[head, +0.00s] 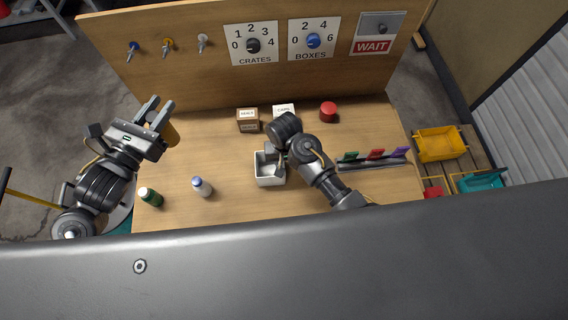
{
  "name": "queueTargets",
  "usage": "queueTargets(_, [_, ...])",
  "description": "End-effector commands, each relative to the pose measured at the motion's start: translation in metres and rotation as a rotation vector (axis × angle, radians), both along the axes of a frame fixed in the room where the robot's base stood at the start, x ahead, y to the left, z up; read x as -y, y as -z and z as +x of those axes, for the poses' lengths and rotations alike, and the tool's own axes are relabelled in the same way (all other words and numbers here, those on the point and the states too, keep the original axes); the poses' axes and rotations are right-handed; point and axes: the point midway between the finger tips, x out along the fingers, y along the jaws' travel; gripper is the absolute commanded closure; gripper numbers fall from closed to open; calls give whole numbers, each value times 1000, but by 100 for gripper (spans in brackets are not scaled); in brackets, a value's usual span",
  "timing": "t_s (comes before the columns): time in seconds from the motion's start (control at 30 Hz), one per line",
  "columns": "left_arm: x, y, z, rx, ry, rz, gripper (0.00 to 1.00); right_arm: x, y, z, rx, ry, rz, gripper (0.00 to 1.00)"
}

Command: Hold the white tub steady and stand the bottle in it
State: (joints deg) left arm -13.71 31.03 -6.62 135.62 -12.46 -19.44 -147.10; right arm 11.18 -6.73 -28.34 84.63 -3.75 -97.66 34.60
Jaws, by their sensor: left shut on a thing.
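The white tub (268,181) stands on the table near its middle, open at the top. My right arm reaches over its right side. My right gripper (281,168) is mostly hidden under its own wrist, at the tub's right wall; whether it grips that wall I cannot tell. My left gripper (157,115) is raised over the table's left edge, fingers shut on a tan-brown object (172,133), partly hidden, which may be the bottle. A white bottle with a blue cap (203,188) and a dark green one with a white cap (150,197) stand left of the tub.
A brown box (248,121), a white box (283,110) and a red button (328,112) are at the back. A rack with coloured tabs (374,162) stands right. The back panel (195,75) carries dials and a WAIT sign (372,46). Table between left gripper and tub is clear.

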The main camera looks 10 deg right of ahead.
Motion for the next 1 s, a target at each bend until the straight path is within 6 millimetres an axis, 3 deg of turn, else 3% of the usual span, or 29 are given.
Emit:
queueTargets(0.23, [0,0,0,1,0,0,100,0,27,0,-1,-1,-1,71])
queueTargets(0.6, [0,0,0,1,0,0,100,0,32,0,0,0,0,71])
queueTargets(0.83, [0,0,0,1,0,0,100,0,32,0,0,0,0,100])
queueTargets(1.0, [0,0,0,1,0,0,100,0,32,0,0,0,0,100])
